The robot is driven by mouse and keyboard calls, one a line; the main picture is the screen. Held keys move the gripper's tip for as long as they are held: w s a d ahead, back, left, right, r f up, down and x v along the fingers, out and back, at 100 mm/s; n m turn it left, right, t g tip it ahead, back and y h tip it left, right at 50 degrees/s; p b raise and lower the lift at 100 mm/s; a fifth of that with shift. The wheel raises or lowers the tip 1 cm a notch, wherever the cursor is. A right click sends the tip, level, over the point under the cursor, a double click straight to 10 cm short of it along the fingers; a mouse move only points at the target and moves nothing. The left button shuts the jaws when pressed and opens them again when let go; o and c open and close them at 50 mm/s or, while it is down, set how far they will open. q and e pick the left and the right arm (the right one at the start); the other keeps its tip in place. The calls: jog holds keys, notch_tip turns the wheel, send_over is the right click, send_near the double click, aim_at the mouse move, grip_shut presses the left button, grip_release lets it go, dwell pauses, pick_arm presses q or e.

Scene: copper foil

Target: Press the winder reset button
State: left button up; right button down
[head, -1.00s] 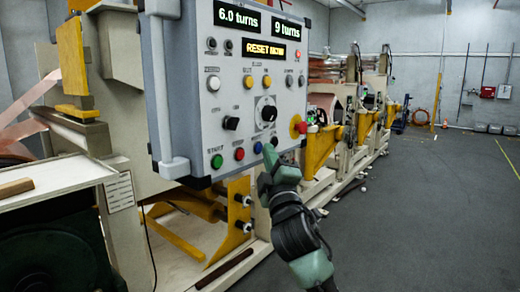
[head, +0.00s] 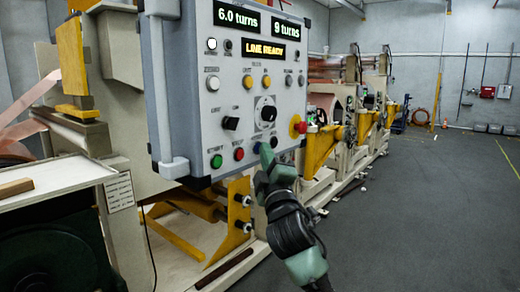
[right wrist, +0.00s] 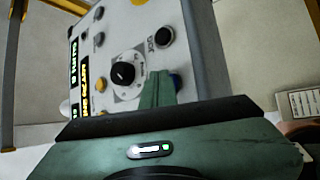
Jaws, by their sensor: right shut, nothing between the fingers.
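The grey control panel (head: 225,95) fills the upper middle of the head view. Its lower row has a green button (head: 217,161), a red button (head: 239,154) and a blue button (head: 257,147); the labels are too small to read surely. My right gripper (head: 266,152) is shut and empty, its tips at the panel's lower edge just right of the blue button. In the right wrist view, the shut fingers (right wrist: 158,88) partly cover the blue button (right wrist: 177,82); I cannot tell whether they touch it. The upper display (head: 263,49) reads "LINE READY". My left gripper is out of view.
A black rotary knob (head: 266,112) and a red mushroom button (head: 300,127) on a yellow base sit above and right of my gripper. Yellow-and-cream winding machinery (head: 335,145) runs back behind the panel. Open grey floor (head: 420,220) lies to the right.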

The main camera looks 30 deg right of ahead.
jog(key=shift+s, duration=0.2)
jog(key=shift+s+d, duration=0.25)
jog(key=shift+s, duration=0.35)
jog(key=shift+f, duration=0.1)
jog(key=s, duration=0.1)
jog(key=s+d+p, duration=0.1)
jog(key=s, duration=0.1)
jog(key=s+d, duration=0.1)
jog(key=shift+s, duration=0.35)
dwell(1.0)
